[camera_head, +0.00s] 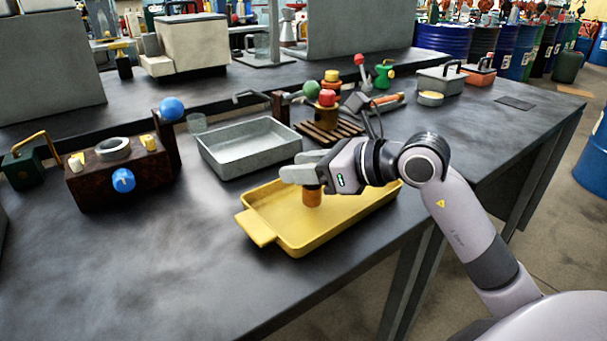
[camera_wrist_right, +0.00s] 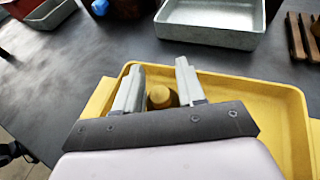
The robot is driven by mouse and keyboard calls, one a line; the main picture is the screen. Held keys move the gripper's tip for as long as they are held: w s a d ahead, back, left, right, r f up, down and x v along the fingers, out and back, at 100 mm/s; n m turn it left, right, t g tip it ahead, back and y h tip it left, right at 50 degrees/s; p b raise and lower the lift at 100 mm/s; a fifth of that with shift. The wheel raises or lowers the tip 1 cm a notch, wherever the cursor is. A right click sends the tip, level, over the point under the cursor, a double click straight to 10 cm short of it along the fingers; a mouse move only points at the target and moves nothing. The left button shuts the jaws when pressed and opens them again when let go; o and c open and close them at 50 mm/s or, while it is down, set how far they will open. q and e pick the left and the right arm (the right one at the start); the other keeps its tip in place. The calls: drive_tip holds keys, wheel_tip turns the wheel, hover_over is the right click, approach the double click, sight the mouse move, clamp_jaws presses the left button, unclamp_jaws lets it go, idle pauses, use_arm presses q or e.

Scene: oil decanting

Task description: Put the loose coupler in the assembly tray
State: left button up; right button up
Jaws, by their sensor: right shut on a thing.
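The coupler (camera_head: 312,196) is a small orange-brown cylinder, upright between the fingers of my right gripper (camera_head: 298,170). It is over the floor of the yellow tray (camera_head: 262,222), inside its walls; I cannot tell whether its base touches the floor. In the right wrist view the coupler's round top (camera_wrist_right: 161,97) shows between the two grey fingers (camera_wrist_right: 160,72), with the yellow tray (camera_wrist_right: 265,92) around it. The gripper is shut on the coupler and hides part of it in the head view. My left gripper is not in view.
An empty grey metal tray (camera_head: 240,167) stands behind the yellow one. A dark wooden block (camera_head: 100,182) with a ring and blue knobs is at left. A slatted wooden rack (camera_head: 330,133) with colored knobs nearby is behind. The dark table's front left is clear.

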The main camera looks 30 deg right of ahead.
drive_tip(key=shift+f, duration=0.5)
drive_tip(key=shift+f, duration=0.2)
drive_tip(key=o, duration=1.1)
drive_tip(key=shift+c, duration=0.2)
drive_tip(key=shift+r, duration=0.1)
